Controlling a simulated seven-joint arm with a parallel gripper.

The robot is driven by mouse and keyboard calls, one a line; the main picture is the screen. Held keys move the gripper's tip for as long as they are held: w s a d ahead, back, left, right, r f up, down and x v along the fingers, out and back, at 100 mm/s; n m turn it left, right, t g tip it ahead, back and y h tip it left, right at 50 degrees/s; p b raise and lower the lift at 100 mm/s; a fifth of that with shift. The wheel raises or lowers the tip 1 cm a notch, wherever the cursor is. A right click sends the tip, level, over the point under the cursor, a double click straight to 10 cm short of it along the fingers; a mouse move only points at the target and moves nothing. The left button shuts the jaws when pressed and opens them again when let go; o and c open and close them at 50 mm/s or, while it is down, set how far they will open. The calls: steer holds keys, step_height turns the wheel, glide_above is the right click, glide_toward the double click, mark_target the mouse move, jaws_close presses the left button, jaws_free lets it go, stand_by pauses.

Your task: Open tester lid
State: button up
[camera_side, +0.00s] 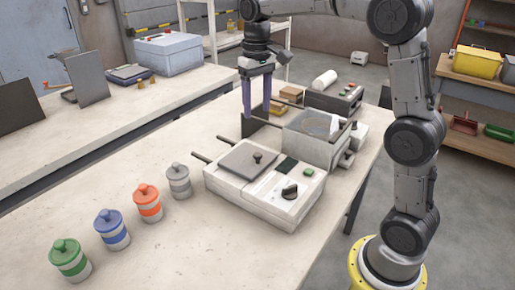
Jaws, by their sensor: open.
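The tester looks to be the white box-shaped machine (231,197) on the near table. Its grey square lid (237,160) lies flat on top, apparently closed, with a dark knob (257,157) standing on it. A dark panel, a green button (309,172) and a black dial (289,190) sit to the right of the lid. My gripper (257,108) points down above and behind the tester, near a dark upright plate. Its two purple-grey fingers are apart with nothing seen between them. It is clear of the lid knob.
Behind the tester stands a machine with a grey, see-through-topped box (315,130). Green (70,262), blue (112,232), orange (148,206) and grey (179,182) lidded jars stand at front left. The table between is clear.

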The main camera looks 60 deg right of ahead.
mark_target(257, 154)
step_height(257, 154, down, 14)
steer(key=shift+r, duration=0.25)
stand_by(0.3)
jaws_close()
stand_by(1.3)
